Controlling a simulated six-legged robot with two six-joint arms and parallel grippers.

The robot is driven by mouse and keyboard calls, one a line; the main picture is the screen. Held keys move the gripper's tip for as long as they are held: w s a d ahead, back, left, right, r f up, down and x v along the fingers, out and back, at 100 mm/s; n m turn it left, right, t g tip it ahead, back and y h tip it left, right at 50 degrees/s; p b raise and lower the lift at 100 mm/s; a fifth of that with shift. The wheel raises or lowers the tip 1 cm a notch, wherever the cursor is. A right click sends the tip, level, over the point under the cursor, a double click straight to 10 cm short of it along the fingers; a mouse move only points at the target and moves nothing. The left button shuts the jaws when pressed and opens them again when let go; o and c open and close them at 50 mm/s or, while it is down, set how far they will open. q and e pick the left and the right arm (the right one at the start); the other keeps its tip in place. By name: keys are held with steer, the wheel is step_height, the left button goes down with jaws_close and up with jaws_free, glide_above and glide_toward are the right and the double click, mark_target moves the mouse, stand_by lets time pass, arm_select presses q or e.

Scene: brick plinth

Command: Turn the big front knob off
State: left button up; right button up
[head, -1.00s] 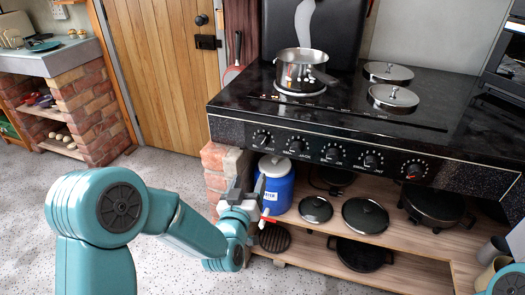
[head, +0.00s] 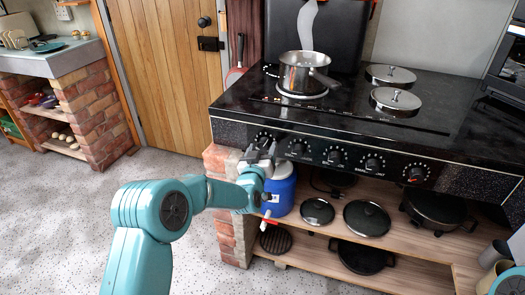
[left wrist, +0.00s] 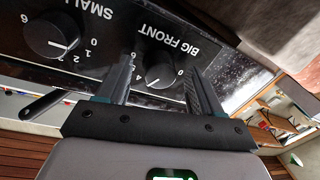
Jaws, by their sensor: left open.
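The big front knob (left wrist: 160,72) is a black round dial on the dark stove panel, under the label BIG FRONT, which appears upside down in the left wrist view. A white pointer mark shows on its lower left; I cannot tell the exact setting. My left gripper (left wrist: 161,82) is open, its two fingers on either side of the knob; contact cannot be made out. In the head view my left gripper (head: 262,152) is at the left end of the stove front (head: 345,155) and partly hides that end of the knob row. My right gripper is out of view.
The small knob (left wrist: 52,36) sits beside it in the left wrist view. A steel saucepan (head: 303,72) stands on the hob. A blue container (head: 281,192) with a red-and-white tap and several lids and pans are on the wooden shelf below.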

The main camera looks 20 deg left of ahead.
arm_select(q)
steer(key=c, duration=1.1)
steer(key=shift+o, duration=0.2)
